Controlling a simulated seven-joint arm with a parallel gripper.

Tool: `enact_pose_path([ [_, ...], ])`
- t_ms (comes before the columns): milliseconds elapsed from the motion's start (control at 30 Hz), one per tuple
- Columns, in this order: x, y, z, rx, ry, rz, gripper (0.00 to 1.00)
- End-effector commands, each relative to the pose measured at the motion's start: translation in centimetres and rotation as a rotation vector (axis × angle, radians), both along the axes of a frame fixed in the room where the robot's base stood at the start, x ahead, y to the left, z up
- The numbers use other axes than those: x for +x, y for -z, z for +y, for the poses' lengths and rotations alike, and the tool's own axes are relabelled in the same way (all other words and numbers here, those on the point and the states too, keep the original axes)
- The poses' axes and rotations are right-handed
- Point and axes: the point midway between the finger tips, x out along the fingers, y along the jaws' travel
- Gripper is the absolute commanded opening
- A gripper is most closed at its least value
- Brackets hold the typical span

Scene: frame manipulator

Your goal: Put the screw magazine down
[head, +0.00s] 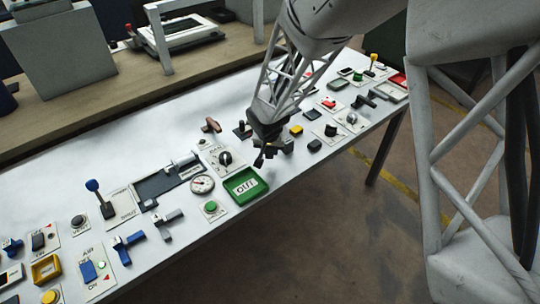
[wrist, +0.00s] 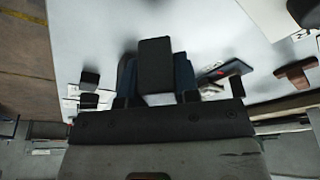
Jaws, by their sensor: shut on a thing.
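My gripper (head: 265,150) is over the right-middle part of the white table, just above the green tray, in the head view. In the wrist view my gripper (wrist: 156,82) is shut on a dark rectangular block, taken to be the screw magazine (wrist: 155,62). The block stands out between the dark fingers, with its flat face towards the camera. In the head view the held piece is small and dark and hard to tell from the fingers. I cannot tell whether it touches the table.
The white table (head: 60,190) is crowded with switches, levers and knobs. Near my gripper are the green tray (head: 245,185), a round gauge (head: 202,185), a black knob (head: 225,158) and a brown handle (head: 211,125). A blue-knobbed lever (head: 92,186) stands up at left.

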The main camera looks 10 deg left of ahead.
Motion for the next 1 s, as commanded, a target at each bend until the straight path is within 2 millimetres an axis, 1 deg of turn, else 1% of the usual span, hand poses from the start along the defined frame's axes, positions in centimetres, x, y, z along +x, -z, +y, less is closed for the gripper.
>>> enact_pose_path([
  [133, 0.0, 0.8, 0.0, -0.001, 0.0, 0.002, 0.05],
  [400, 0.0, 3.3, 0.0, -0.001, -0.001, 0.002, 0.05],
  [900, 0.0, 3.8, 0.0, 0.0, 0.0, 0.001, 0.05],
  [933, 0.0, 3.8, 0.0, 0.0, 0.0, 0.0, 0.33],
  [1000, 0.0, 3.8, 0.0, 0.0, 0.0, 0.0, 0.43],
])
